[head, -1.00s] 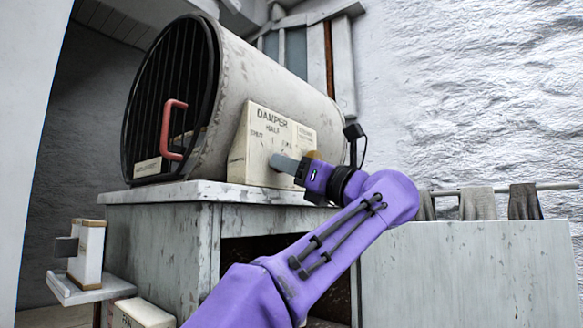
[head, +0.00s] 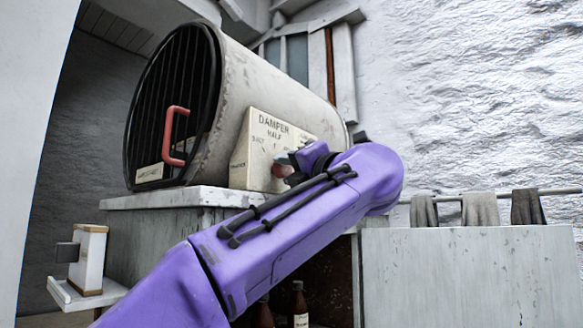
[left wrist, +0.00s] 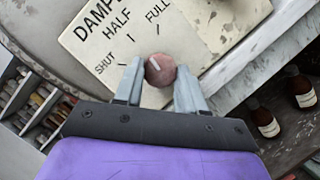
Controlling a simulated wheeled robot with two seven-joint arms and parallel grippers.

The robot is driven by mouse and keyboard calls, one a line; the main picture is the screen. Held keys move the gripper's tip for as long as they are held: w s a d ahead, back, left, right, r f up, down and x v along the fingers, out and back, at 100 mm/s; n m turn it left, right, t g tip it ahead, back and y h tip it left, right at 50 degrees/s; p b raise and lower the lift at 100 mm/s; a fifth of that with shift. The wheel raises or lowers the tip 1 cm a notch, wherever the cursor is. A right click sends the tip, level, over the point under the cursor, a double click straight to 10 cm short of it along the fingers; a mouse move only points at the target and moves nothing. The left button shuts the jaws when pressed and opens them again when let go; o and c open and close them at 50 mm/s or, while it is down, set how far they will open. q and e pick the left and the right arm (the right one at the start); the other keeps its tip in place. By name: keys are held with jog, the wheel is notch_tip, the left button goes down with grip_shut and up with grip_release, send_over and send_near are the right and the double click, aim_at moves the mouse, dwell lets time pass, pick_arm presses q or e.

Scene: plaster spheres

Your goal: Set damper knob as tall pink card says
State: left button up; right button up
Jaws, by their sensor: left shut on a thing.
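The damper knob (left wrist: 162,72) is round and reddish with a pale pointer line. It sits on a cream panel (head: 255,128) on the side of the drum, marked DAMPER, with SHUT, HALF and FULL around the knob. My left gripper (left wrist: 160,76) has a finger on each side of the knob and is shut on it. In the left wrist view the pointer line slants up and left, roughly toward the HALF tick. In the head view my left wrist and arm hide most of the knob and the panel's lower right. I see no tall pink card.
The drum (head: 265,85) has a barred front with a red handle (head: 170,138) and stands on a pale bench (head: 165,201). Brown bottles (head: 299,305) stand below. A small white box (head: 88,258) sits on a ledge at left. Cloths hang on a rail at right.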

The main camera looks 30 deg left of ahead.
pick_arm(q)
jog(key=m+h, duration=0.1)
jog(key=m, duration=0.2)
jog(key=shift+r, duration=0.15)
jog(key=shift+r+m+h, duration=0.15)
jog(key=shift+m+h, duration=0.95)
jog(key=shift+m, duration=1.3)
jog(key=shift+s, duration=0.1)
jog(key=o, duration=1.1)
jog(key=shift+c, duration=0.2)
jog(key=v, duration=1)
